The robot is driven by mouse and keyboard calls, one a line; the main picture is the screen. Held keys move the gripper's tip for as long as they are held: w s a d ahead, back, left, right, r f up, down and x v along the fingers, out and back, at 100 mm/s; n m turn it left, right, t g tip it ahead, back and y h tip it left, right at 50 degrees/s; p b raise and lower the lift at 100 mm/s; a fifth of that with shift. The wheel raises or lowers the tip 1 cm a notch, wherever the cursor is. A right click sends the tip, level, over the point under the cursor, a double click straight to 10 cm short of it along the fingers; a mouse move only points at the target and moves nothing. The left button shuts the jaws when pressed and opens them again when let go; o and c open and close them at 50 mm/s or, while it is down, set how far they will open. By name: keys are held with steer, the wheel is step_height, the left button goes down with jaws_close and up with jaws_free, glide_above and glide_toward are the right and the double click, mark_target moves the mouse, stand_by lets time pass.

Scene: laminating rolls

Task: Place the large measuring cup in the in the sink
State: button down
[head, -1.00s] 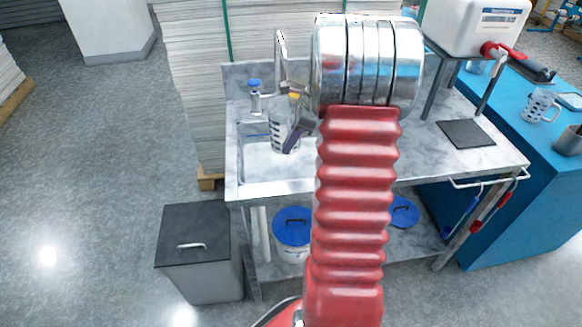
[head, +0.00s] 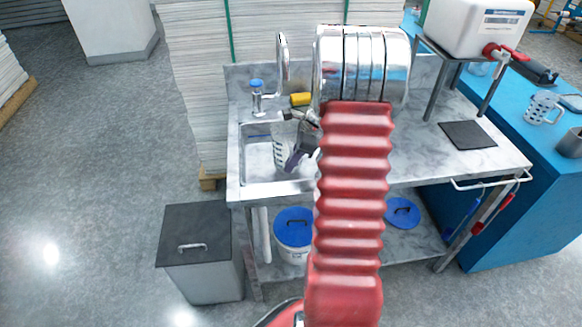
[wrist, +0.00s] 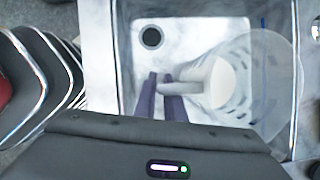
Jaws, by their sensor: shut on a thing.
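The large measuring cup (head: 281,148) is clear with dark graduation marks. In the head view it is tilted and hangs at the sink basin. My gripper (head: 296,157) is shut on it, at the cup's right side. In the wrist view my gripper (wrist: 161,88) has its two purple fingers on the cup's handle, and the cup (wrist: 240,85) extends to the right over the basin. The sink (wrist: 132,65) has a dark round drain. I cannot tell whether the cup touches the basin floor. My arm hides the right part of the sink in the head view.
A tall faucet (head: 284,62) and a blue-topped dispenser (head: 257,92) stand behind the basin. A yellow item (head: 301,99) lies by the back rim. A white canister (head: 478,24) stands on a rack at right. A smaller cup (head: 541,107) is on the blue bench.

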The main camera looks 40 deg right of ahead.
steer(key=shift+f, duration=1)
steer(key=c, duration=1.8)
jaws_free()
steer(key=shift+f, duration=0.1)
steer(key=shift+c, duration=0.2)
steer(key=v, duration=1.2)
